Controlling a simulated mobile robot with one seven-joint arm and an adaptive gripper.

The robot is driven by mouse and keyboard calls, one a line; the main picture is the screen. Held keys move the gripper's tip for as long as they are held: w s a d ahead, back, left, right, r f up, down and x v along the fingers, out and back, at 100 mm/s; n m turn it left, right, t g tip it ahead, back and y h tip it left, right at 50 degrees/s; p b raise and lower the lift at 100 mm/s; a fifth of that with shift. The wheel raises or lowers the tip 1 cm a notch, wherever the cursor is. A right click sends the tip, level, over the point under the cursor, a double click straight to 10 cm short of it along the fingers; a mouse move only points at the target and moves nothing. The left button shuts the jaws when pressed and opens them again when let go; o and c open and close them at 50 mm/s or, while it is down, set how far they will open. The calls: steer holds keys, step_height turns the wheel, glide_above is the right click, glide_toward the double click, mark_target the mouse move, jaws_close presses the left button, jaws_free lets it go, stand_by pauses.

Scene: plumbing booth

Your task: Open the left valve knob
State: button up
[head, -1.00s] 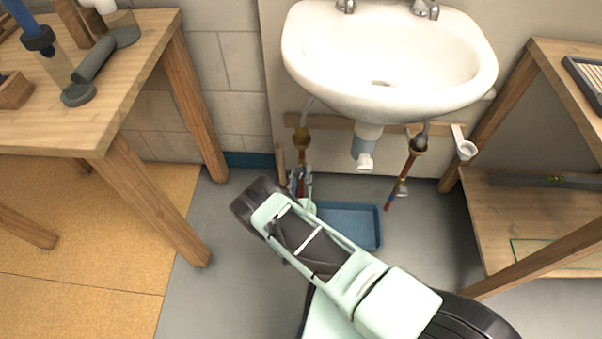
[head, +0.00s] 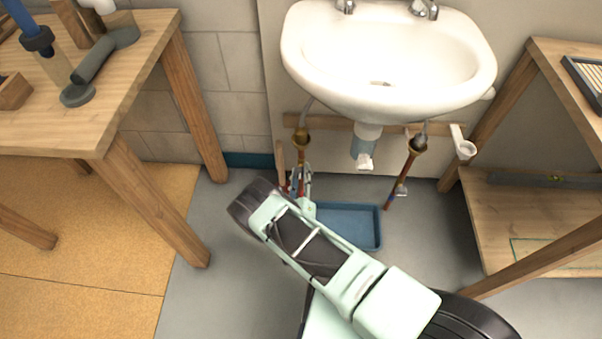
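Under the sink, the left pipe (head: 301,158) drops from a brass fitting (head: 302,137). My gripper (head: 300,181) is at the lower part of this pipe, seen small and from behind beyond my wrist. Its fingers overlap the pipe in the view. I cannot tell whether they touch the knob or are open or shut. The right pipe (head: 408,168) has a small valve (head: 401,190) low on it, clear of my arm.
The white sink (head: 388,95) overhangs the pipes, with its drain trap (head: 364,148) between them. A blue tray (head: 350,226) lies on the floor just right of my gripper. A wooden table (head: 150,75) stands left and a wooden shelf unit (head: 490,215) right.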

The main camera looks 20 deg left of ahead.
steer(key=o, duration=0.5)
steer(key=shift+m, duration=0.3)
